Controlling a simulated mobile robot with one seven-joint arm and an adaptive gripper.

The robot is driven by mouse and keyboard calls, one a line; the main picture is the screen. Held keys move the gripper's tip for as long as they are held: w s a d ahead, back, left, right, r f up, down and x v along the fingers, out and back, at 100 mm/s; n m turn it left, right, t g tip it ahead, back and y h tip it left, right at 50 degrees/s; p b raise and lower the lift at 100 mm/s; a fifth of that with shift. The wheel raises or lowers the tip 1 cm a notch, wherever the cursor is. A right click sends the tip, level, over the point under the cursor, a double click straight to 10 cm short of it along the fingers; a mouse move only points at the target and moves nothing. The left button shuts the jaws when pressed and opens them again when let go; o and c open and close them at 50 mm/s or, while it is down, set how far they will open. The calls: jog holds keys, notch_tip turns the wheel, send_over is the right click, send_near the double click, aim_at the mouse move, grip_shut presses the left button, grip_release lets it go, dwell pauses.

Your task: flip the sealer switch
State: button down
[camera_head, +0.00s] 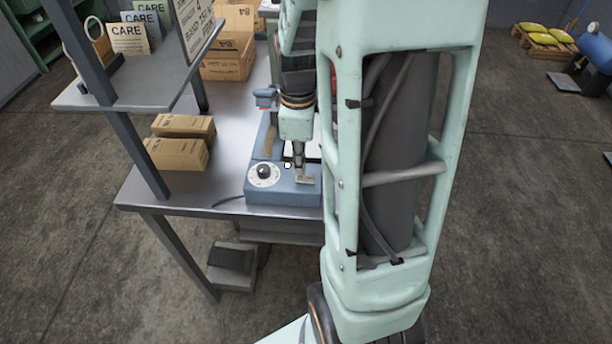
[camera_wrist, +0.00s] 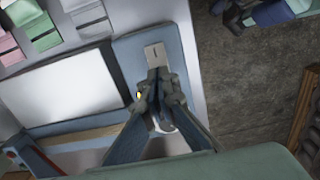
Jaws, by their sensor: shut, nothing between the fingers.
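The blue sealer (camera_head: 285,192) sits at the near edge of the steel bench; it also shows in the wrist view (camera_wrist: 126,45). Its white dial with a black knob (camera_head: 264,171) faces up at its left front. A pale metal switch plate (camera_head: 306,180) is at its right front and shows just beyond my fingertips in the wrist view (camera_wrist: 154,52). My gripper (camera_head: 299,168) points down over the sealer's front. Its fingers (camera_wrist: 158,78) are shut and empty, close to the plate; I cannot tell whether they touch it. The switch lever itself is hidden or too small to make out.
Cardboard boxes (camera_head: 180,143) lie on the bench left of the sealer, and larger cartons (camera_head: 228,57) stand behind. A shelf (camera_head: 140,90) on posts overhangs the bench's left side. A white panel (camera_wrist: 65,85) lies beside the fingers. My arm hides the bench's right side.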

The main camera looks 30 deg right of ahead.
aim_at(299, 177)
jog(key=shift+f+b, duration=0.85)
jog(key=shift+f, duration=0.2)
dwell(0.4)
jog(key=shift+r+p, duration=2.7)
jog(key=shift+r, duration=0.9)
jog(key=shift+w+f, duration=0.1)
